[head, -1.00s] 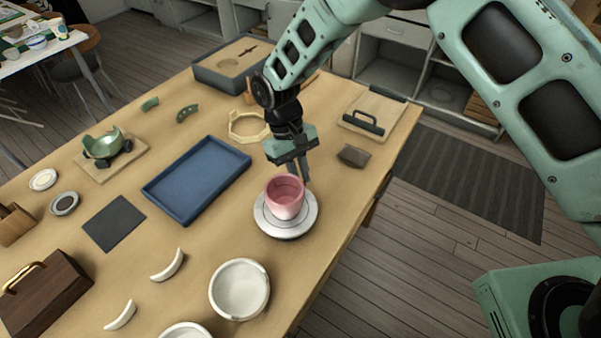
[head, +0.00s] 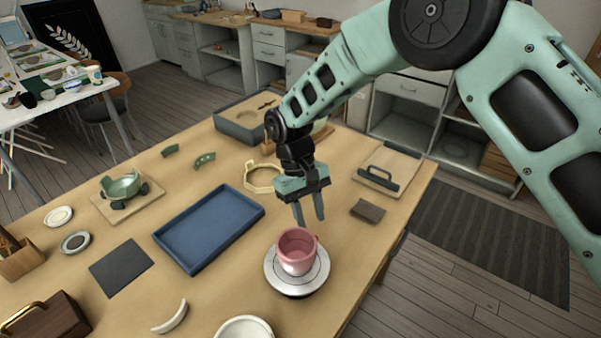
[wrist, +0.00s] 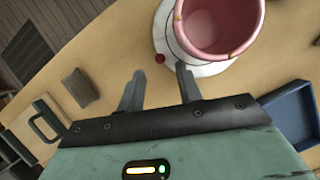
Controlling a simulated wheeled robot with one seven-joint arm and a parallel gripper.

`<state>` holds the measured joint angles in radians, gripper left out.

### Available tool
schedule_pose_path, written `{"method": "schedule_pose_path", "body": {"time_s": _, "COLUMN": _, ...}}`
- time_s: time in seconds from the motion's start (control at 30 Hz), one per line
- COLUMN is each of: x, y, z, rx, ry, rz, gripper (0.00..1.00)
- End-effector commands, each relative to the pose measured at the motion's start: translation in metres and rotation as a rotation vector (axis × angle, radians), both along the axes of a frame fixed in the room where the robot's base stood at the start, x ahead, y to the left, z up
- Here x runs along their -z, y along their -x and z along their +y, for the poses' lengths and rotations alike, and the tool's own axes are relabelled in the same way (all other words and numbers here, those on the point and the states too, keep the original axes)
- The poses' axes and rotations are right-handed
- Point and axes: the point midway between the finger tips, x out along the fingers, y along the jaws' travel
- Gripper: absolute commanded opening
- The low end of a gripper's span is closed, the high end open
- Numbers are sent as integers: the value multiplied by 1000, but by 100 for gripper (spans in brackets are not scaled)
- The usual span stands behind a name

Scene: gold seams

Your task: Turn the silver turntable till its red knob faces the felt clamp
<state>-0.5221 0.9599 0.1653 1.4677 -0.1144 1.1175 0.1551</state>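The silver turntable (head: 297,279) sits near the table's front right edge and carries a pink cup (head: 298,252) with gold seams. In the wrist view the turntable (wrist: 163,35) shows at the top, with its red knob (wrist: 159,59) on the rim facing my gripper. The knob does not show in the head view. My gripper (head: 310,220) is open and empty, just behind the turntable; its fingers (wrist: 158,82) point toward the knob, apart from it. A green bowl piece (head: 121,185) sits between dark pads on a wooden board (head: 146,201), possibly the felt clamp.
A blue tray (head: 210,229) lies left of the turntable. A grey-brown block (head: 367,210) and a board with a dark handle (head: 380,177) are at the right. A white bowl (head: 245,329) is in front. A pale octagonal ring (head: 262,178) lies behind the tray.

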Motion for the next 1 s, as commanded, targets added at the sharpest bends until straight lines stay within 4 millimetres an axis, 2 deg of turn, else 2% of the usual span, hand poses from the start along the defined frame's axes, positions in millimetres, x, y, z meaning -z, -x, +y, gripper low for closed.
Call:
{"method": "schedule_pose_path", "body": {"time_s": 0.3, "x": -69, "y": -26, "z": 16, "rx": 0, "ry": -3, "rz": -5, "gripper": 35}}
{"method": "schedule_pose_path", "body": {"time_s": 0.5, "x": -104, "y": -38, "z": 24, "rx": 0, "ry": -2, "rz": -3, "gripper": 35}}
{"method": "schedule_pose_path", "body": {"time_s": 0.7, "x": -122, "y": -43, "z": 27, "rx": 0, "ry": -1, "rz": -1, "gripper": 35}}
{"method": "schedule_pose_path", "body": {"time_s": 1.0, "x": -125, "y": -44, "z": 27, "rx": 0, "ry": 1, "rz": 1, "gripper": 35}}
